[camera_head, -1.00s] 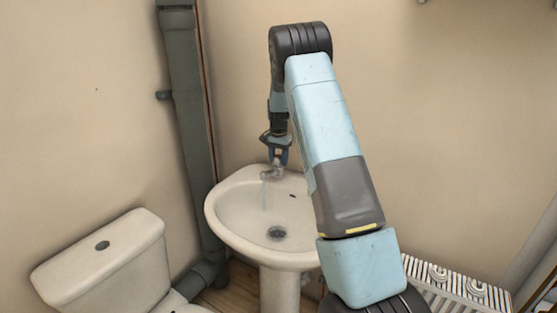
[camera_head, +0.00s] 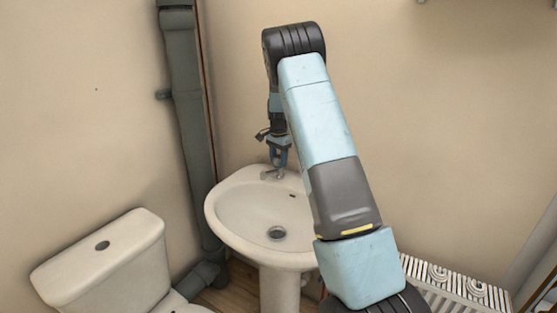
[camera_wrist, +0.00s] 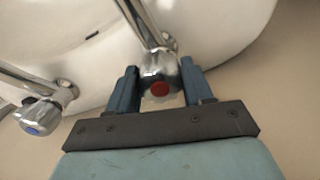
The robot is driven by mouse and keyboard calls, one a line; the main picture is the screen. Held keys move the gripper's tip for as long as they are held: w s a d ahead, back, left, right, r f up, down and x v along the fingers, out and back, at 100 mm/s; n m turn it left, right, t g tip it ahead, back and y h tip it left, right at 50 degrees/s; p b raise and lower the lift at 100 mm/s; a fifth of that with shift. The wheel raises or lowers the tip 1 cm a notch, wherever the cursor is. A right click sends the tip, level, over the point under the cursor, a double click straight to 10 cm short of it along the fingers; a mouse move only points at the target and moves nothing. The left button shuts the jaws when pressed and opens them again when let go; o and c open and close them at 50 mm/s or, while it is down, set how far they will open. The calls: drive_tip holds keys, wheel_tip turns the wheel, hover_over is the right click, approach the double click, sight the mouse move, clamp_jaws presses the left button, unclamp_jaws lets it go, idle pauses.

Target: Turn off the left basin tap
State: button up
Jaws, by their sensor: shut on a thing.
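The left basin tap (camera_head: 268,175) is chrome and stands at the back left of the white basin (camera_head: 225,219). In the wrist view its rounded handle with a red dot (camera_wrist: 159,88) sits between the two blue fingers of my gripper (camera_wrist: 160,72). My gripper (camera_head: 279,162) is shut on this handle from above. The spout reaches out over the basin, and no water stream shows under it in the head view. A second chrome tap with a blue dot (camera_wrist: 36,116) stands apart at the left of the wrist view.
A toilet cistern (camera_head: 102,261) stands at the left. A grey vertical pipe (camera_head: 186,110) runs along the wall behind it. A white radiator (camera_head: 455,290) is at the lower right.

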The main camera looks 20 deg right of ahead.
sight(278, 156)
drive_tip(key=o, duration=1)
drive_tip(key=shift+o, duration=0.2)
drive_tip(key=shift+r, duration=0.15)
wheel_tip(278, 156, up, 13)
drive_tip(key=shift+r, duration=0.2)
drive_tip(key=s+a+r+n+t, duration=0.1)
drive_tip(key=s+a+r+n, duration=0.2)
drive_tip(key=s+r, duration=0.7)
drive_tip(key=s+a+r+n+t, duration=0.25)
drive_tip(key=s+r, duration=0.45)
drive_tip(key=s, duration=0.6)
drive_tip(key=s+a+f+n, duration=0.1)
drive_tip(key=s+a+n, duration=0.1)
drive_tip(key=s, duration=0.6)
drive_tip(key=s+a+f+n+t, duration=0.1)
drive_tip(key=s+a+n, duration=0.1)
drive_tip(key=s, duration=0.7)
drive_tip(key=s+a+f+n+t, duration=0.1)
drive_tip(key=s+a+n, duration=0.1)
drive_tip(key=s, duration=0.7)
drive_tip(key=shift+s+f+n, duration=0.25)
drive_tip(key=shift+f+n, duration=0.1)
drive_tip(key=shift+n, duration=0.3)
